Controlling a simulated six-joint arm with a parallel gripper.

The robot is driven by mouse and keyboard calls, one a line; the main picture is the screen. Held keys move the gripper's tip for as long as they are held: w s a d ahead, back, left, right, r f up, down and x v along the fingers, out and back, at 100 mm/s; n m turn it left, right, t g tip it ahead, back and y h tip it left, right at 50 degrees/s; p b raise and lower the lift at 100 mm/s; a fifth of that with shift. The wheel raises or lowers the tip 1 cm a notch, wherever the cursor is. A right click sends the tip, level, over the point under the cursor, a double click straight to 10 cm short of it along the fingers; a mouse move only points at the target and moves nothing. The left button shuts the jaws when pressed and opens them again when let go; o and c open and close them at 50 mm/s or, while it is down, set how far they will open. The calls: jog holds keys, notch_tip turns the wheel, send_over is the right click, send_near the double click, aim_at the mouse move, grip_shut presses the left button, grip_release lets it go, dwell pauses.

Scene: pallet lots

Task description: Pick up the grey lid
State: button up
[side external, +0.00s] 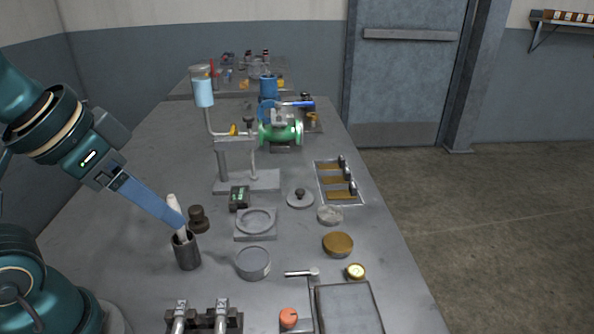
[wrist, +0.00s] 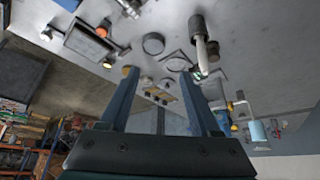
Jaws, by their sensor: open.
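The grey lid (side external: 300,198) is a flat round disc with a dark knob on top. It lies on the grey bench, right of the stand's base and left of the slotted tray. In the wrist view the lid (wrist: 166,84) appears small, between my fingers. My gripper (side external: 178,220) is at the left of the bench in the side view, well apart from the lid. Its blue fingers overlap there, beside a white rod. In the wrist view my gripper (wrist: 159,74) shows two spread fingers with nothing held between them.
The white rod stands in a dark cylinder (side external: 187,252) by my fingertips. A glass-topped stand (side external: 222,165) rises behind.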

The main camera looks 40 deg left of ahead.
jog(key=w+a+r+m+y, duration=0.2)
jog(key=w+a+m+y, duration=0.25)
jog(key=w+m, duration=0.7)
jog(key=w+d+f+m+t+y, duration=0.1)
jog(key=w+d+m+t, duration=0.25)
jog(key=w+m, duration=0.4)
jog(key=w+d+m+t+y, duration=0.2)
jog(key=w+d+m, duration=0.2)
jog(key=m, duration=0.7)
send_near(300, 191)
jog(key=shift+s+d+r+n+g, duration=0.25)
jog(key=shift+s+d+r+n, duration=0.05)
jog(key=shift+s+d+r, duration=0.8)
jog(key=shift+w+a+f, duration=0.1)
jog(key=shift+w+f, duration=0.05)
jog(key=shift+f, duration=0.1)
jog(key=x, duration=0.6)
jog(key=shift+w+f, duration=0.15)
jog(key=shift+w, duration=0.05)
jog(key=shift+a+x, duration=0.25)
jog(key=shift+x, duration=2.4)
jog(key=shift+s, duration=0.15)
